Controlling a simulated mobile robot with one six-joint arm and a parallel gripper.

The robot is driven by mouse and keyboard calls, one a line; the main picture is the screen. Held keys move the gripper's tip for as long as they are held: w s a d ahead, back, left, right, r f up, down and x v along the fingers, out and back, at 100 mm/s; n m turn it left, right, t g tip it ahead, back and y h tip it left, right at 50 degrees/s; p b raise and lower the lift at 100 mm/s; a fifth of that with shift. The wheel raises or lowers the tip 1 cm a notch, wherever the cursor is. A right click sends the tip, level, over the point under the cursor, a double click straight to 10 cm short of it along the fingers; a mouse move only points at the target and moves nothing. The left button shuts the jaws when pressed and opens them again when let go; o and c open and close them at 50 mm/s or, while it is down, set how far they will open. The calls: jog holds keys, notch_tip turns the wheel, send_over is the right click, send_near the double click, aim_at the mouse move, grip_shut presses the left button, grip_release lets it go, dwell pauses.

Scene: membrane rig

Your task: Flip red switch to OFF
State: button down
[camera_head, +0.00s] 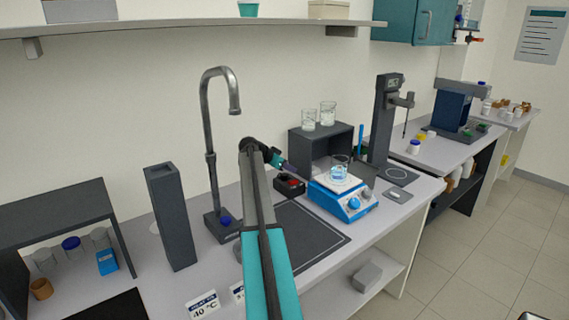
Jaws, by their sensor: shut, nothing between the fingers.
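The red switch (292,183) is a small red piece on top of a dark box (287,192) on the bench. The box stands just left of a blue and white hotplate. My arm reaches in from the bottom middle of the head view, and its end bends right and down toward the box. My gripper (302,174) is small and dark here, shut and empty, close above and behind the switch in the picture. I cannot tell whether it touches anything. The switch's ON or OFF position is too small to read.
The blue and white hotplate (343,204) carries a beaker of blue liquid (339,171). A dark open-fronted cabinet (334,138) with beakers on top stands behind. A grey tap (208,150) and a tall dark post (170,217) stand to the left. A dark panel lies in front.

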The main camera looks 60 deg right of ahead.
aim_at(293, 182)
jog(key=shift+w+a+f+p, duration=0.1)
jog(key=shift+a+f+p, duration=0.2)
jog(key=shift+f, duration=0.35)
jog(key=shift+w+a+f+p, duration=0.1)
jog(key=shift+a+f+p, duration=0.2)
jog(key=shift+f, duration=0.3)
jog(key=shift+a+f, duration=0.15)
jog(key=shift+f, duration=0.45)
